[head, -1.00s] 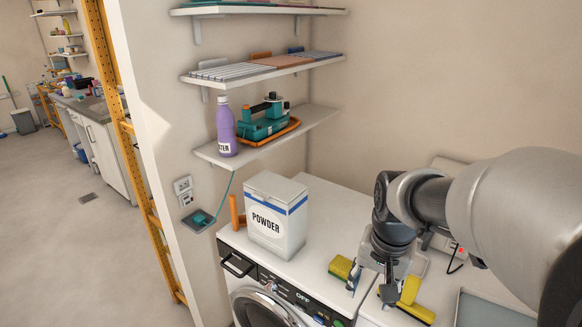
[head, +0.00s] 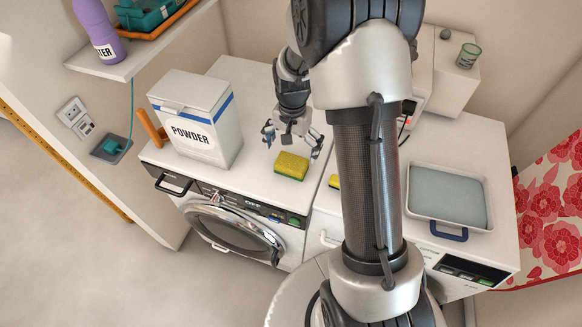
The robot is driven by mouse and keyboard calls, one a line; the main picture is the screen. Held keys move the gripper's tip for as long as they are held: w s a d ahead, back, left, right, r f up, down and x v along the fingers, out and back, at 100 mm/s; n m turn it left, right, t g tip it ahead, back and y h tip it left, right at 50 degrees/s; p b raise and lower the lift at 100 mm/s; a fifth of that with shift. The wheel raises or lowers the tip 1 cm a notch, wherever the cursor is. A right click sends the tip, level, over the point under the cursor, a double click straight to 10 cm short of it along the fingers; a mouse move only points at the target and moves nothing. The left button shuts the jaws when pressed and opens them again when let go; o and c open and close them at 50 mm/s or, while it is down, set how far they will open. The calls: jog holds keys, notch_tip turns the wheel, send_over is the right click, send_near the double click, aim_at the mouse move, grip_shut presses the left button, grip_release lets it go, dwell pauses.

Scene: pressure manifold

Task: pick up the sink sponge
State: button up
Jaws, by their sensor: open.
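The sink sponge (head: 291,165), yellow on top with a green underside, lies flat on the white top of the washing machine (head: 225,170), near its front right edge. My gripper (head: 292,144) is open above and just behind the sponge. One finger is to the left of the sponge and the other is to its right. Nothing is between the fingers that I can see as gripped, and I cannot tell the exact height of the fingertips above the top.
A powder box (head: 195,130) stands left of my gripper. A second yellow object (head: 334,181) is partly hidden behind my arm. A tray (head: 447,195) lies to the right, and a green cup (head: 468,56) stands at the back right. A shelf overhangs the upper left.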

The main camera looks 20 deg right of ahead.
aim_at(292, 162)
notch_tip(292, 162, down, 8)
jog(key=b, duration=0.3)
jog(key=shift+w, duration=0.15)
jog(key=shift+c, duration=0.6)
jog(key=c, duration=0.6)
